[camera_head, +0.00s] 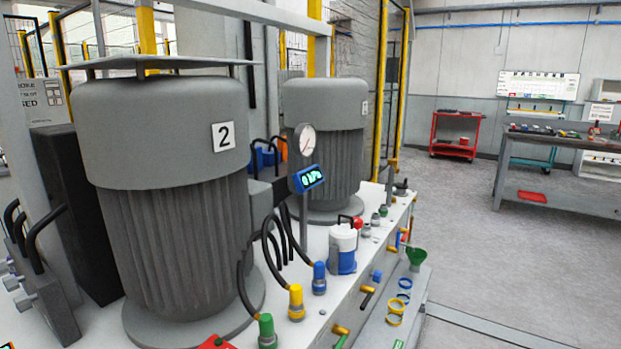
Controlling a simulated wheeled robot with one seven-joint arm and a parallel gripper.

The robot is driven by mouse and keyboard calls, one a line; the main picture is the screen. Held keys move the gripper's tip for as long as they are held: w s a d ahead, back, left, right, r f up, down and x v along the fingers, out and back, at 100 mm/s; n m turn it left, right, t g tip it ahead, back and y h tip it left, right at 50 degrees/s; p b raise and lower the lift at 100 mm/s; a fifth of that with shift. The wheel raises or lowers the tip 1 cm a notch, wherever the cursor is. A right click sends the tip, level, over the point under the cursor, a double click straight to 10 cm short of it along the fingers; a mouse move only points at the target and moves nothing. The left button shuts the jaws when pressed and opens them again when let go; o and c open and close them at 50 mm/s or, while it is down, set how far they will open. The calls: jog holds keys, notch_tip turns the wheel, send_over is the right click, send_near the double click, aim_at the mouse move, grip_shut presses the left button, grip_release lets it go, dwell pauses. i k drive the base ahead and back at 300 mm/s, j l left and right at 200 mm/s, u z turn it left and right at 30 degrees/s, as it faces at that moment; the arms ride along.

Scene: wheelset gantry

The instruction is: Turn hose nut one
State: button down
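Three hoses end in coloured nuts on the white bench top: a green nut (266,331), a yellow nut (296,302) and a blue nut (319,277). Each stands upright with a black hose bending down into its top. I see no number on any nut, so I cannot tell which is hose nut one. My gripper is not in view.
A large grey motor marked 2 (170,150) stands left of the nuts, another motor (325,135) behind. A gauge (305,140) and a blue-and-white canister (343,248) stand nearby. A green funnel (416,256) sits at the right edge. The floor (470,260) to the right is clear.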

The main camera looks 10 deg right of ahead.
aim_at(23, 301)
jog(key=i+l+u, duration=0.15)
jog(key=u, duration=0.3)
jog(key=i+l+u, duration=0.1)
jog(key=l+u, duration=0.15)
jog(key=u, duration=0.2)
jog(key=i+l+u, duration=0.2)
jog(key=l, duration=0.5)
jog(key=i+l+u, duration=0.2)
jog(key=l, duration=0.45)
jog(key=l+u, duration=0.2)
jog(key=l, duration=0.5)
jog(key=i+l, duration=0.1)
jog(key=l, duration=1.55)
jog(key=k+j, duration=0.1)
jog(key=j, duration=0.45)
jog(key=k+j, duration=0.1)
jog(key=j, duration=0.4)
jog(key=k+j, duration=0.1)
jog(key=j, duration=0.95)
jog(key=k+j, duration=0.15)
jog(key=j, duration=0.4)
jog(key=k+j, duration=0.1)
jog(key=j, duration=0.4)
